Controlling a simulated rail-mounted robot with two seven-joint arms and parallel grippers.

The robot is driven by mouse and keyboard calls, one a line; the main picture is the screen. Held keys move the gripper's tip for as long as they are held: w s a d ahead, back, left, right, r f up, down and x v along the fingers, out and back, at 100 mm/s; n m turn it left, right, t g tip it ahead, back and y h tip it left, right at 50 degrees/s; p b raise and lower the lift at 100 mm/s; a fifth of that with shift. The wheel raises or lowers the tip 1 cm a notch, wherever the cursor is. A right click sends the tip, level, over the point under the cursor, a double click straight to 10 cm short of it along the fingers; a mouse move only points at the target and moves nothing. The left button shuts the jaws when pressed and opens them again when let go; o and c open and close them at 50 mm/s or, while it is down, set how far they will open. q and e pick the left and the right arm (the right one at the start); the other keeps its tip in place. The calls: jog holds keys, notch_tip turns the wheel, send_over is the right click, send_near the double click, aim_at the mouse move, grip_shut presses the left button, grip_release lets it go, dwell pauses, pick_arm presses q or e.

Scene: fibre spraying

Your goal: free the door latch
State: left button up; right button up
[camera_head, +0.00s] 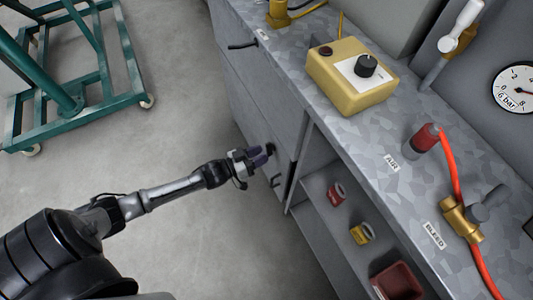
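The grey cabinet door (250,103) is on the front of the bench in the head view. A small dark round part (270,148), perhaps the latch, sits low on it. A dark bar handle (276,181) is just below, near the door edge. My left gripper (262,158) is right beside the dark round part and overlaps the door in the picture. I cannot tell whether it touches. Its fingers are small and seen from behind, so their opening and any grip are hidden. My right gripper is out of view.
Right of the door, open shelves hold a red spool (337,194), a yellow spool (361,234) and a red bin (398,282). A yellow control box (351,82) and an orange hose (452,170) are on the benchtop. A green cart frame (68,95) stands left; floor between is clear.

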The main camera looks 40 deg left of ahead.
aim_at(270, 149)
pick_arm(q)
jog(key=b+x, duration=0.1)
jog(key=x, duration=0.2)
jog(key=shift+a, duration=0.1)
jog(key=shift+r, duration=0.1)
jog(key=c, duration=0.6)
jog(key=m+p, duration=0.3)
jog(key=shift+c, duration=0.2)
